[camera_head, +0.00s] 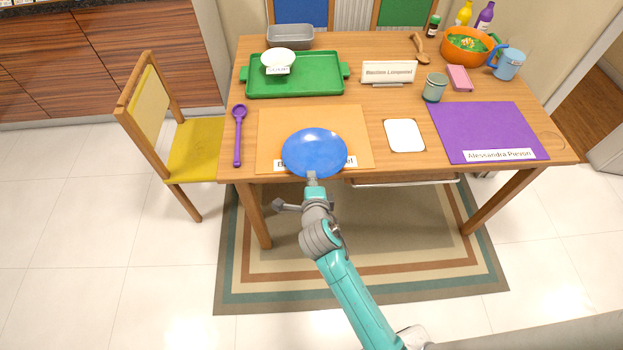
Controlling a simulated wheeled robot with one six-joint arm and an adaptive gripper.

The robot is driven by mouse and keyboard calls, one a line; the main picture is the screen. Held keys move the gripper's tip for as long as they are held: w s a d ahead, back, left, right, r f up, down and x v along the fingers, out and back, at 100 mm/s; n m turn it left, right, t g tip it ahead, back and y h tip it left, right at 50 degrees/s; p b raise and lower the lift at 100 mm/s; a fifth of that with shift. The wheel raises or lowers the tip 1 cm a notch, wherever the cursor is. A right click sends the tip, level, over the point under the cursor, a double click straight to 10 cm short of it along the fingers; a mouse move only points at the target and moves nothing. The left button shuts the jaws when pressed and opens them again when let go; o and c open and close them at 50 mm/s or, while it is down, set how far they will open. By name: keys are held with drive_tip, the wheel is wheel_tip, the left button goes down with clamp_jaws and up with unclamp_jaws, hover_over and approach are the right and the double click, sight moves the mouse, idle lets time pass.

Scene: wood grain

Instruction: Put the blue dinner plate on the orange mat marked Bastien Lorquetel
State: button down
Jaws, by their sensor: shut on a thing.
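The blue dinner plate (314,150) is over the front part of the orange mat (352,120) and hides the middle of its name label. Only the letters at the two ends of that label (347,162) show. My gripper (312,180) is shut on the near rim of the plate. I cannot tell whether the plate touches the mat or hangs just above it. A standing white name card (388,73) reading Bastien Lorquetel is behind and to the right of the mat.
A purple mat (487,128) marked Alessandra lies at right, with a white square (404,135) left of it. A purple spoon (239,135) lies left of the orange mat. Behind are a green tray (320,82) with a white bowl (278,58), and a grey-green cup (434,88).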

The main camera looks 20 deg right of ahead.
drive_tip(key=c, duration=1.3)
unclamp_jaws()
drive_tip(key=shift+s, duration=0.1)
drive_tip(key=v, duration=1.2)
drive_tip(key=shift+f, duration=0.1)
